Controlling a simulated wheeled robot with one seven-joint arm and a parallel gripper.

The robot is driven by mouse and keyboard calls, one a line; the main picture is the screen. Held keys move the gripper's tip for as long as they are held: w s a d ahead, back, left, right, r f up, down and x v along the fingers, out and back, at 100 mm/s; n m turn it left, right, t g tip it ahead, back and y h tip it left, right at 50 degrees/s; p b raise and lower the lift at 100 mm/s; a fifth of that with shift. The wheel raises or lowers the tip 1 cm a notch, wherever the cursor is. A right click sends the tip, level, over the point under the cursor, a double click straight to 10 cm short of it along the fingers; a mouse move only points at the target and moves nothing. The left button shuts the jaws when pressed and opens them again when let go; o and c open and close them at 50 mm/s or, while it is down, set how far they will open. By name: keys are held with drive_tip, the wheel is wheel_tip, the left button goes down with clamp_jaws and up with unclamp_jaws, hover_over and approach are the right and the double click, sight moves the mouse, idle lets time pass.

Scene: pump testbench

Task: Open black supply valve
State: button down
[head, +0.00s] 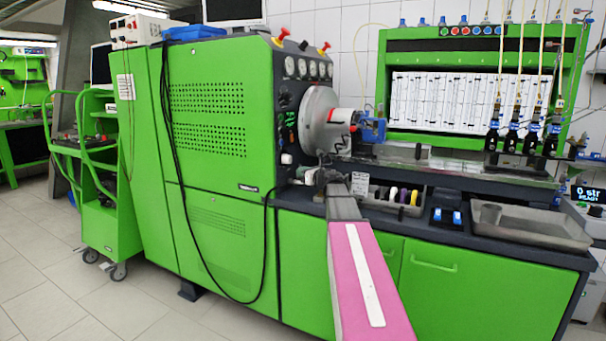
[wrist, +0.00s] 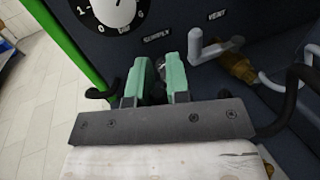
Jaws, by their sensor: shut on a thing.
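The black supply valve sits below the SUPPLY label in the wrist view, mostly hidden by my fingers; a metallic bit (wrist: 160,66) shows between them. A curved black end (wrist: 100,94) sticks out left of the left finger; I cannot tell for sure whether it is the valve's lever. My gripper (wrist: 157,80) has green fingertips on either side of the valve and is shut on it. In the head view my gripper (head: 325,178) is at the lower corner of the bench's front panel, small and partly hidden by my arm.
A grey vent valve lever (wrist: 214,46) with a brass fitting (wrist: 236,66) is close to the right of my fingers. A dial gauge (wrist: 115,8) is above. A black hose (wrist: 285,105) curves at the right. A parts tray (head: 395,196) lies right of my arm on the bench.

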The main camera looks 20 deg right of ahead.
drive_tip(key=c, duration=1.1)
unclamp_jaws()
drive_tip(key=v, duration=1.1)
